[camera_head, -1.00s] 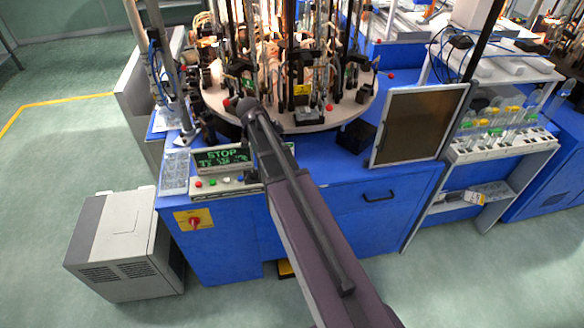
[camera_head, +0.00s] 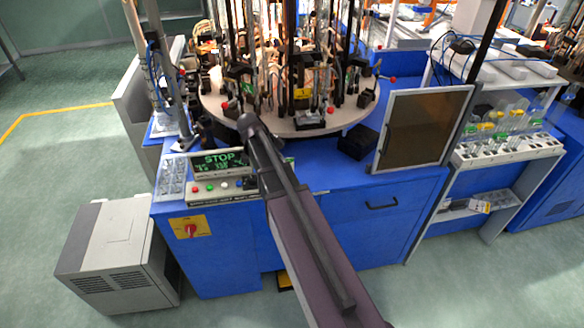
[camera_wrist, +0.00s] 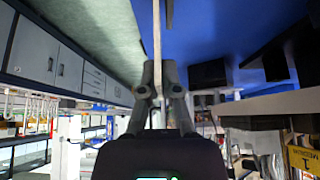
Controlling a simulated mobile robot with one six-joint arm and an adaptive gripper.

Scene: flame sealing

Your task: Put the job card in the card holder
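In the wrist view my gripper (camera_wrist: 159,78) has its two dark fingers close together. A thin pale strip (camera_wrist: 157,30) stands between them and runs to the top edge of the picture. It looks like the job card seen edge-on, pinched between the fingers; its face and any print do not show. In the head view my arm reaches over the front of the blue machine, and my gripper is hidden. I cannot make out the card holder for certain in either view.
The blue machine (camera_head: 330,215) carries a round turntable (camera_head: 330,125) crowded with fixtures. A STOP display (camera_head: 218,162), a button panel (camera_head: 222,190) and a dark framed panel (camera_head: 420,130) stand at its front. A grey box (camera_head: 115,250) is on the floor; floor at left is clear.

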